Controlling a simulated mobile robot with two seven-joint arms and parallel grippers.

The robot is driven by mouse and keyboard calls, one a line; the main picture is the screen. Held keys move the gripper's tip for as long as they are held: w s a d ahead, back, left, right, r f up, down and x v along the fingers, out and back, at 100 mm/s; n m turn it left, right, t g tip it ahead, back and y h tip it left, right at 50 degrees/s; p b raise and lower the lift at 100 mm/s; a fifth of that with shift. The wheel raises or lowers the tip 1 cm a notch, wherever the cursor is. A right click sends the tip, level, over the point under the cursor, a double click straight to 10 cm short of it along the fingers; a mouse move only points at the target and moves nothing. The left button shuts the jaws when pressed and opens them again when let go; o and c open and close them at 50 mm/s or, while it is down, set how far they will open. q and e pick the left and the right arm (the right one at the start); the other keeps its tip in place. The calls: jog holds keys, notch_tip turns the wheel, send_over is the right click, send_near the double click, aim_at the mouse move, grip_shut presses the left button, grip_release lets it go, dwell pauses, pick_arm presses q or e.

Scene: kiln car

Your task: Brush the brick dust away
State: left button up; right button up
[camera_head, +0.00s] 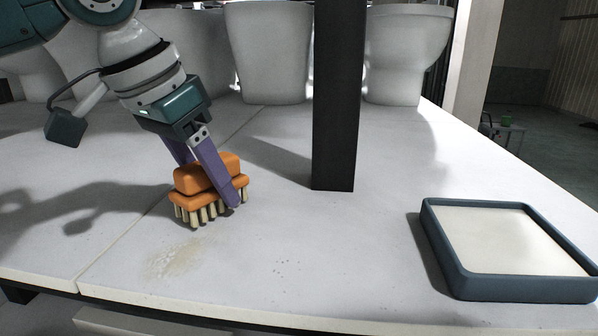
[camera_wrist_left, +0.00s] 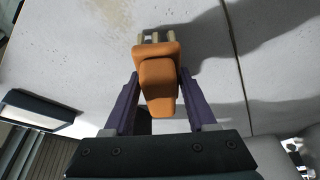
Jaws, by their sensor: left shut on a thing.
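An orange brush (camera_head: 206,176) with pale bristle tufts pointing down is held in my left gripper (camera_head: 205,190), whose purple fingers are shut on its sides. In the left wrist view the brush (camera_wrist_left: 158,75) sits between the two fingers (camera_wrist_left: 160,105). The bristles are at or just above the white slab; I cannot tell if they touch. A patch of tan brick dust (camera_head: 175,260) lies on the slab in front of the brush, near the front edge. My right gripper is not in view.
A dark upright post (camera_head: 336,100) stands on the slab (camera_head: 330,250) right of the brush. A blue-rimmed tray (camera_head: 437,235) with a pale inside lies at right. White toilet bowls (camera_head: 268,50) stand behind. Small specks (camera_head: 280,267) lie right of the dust. A seam crosses the slab.

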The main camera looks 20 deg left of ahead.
aim_at(192, 202)
pick_arm(q)
jog(key=shift+f, duration=0.4)
dwell(0.3)
jog(key=shift+s, duration=0.1)
jog(key=shift+s+d+r+p, duration=0.1)
jog(key=shift+s+d+p, duration=0.1)
jog(key=shift+s+p, duration=0.4)
jog(key=shift+s+d+p, duration=0.15)
jog(key=shift+s+p, duration=0.2)
jog(key=shift+s, duration=0.4)
jog(key=shift+s+d+p, duration=0.15)
jog(key=shift+s+p, duration=0.2)
jog(key=shift+s, duration=0.35)
jog(key=shift+s+d, duration=0.1)
jog(key=shift+s, duration=0.2)
jog(key=shift+s, duration=0.1)
jog(key=shift+s+d+p, duration=0.25)
jog(key=shift+s+p, duration=0.55)
jog(key=shift+s, duration=0.25)
jog(key=shift+s+d+p, duration=0.2)
jog(key=shift+s+p, duration=0.1)
jog(key=shift+s, duration=0.35)
jog(key=shift+s+d+p, duration=0.15)
jog(key=shift+s+p, duration=0.1)
jog(key=shift+s, duration=0.4)
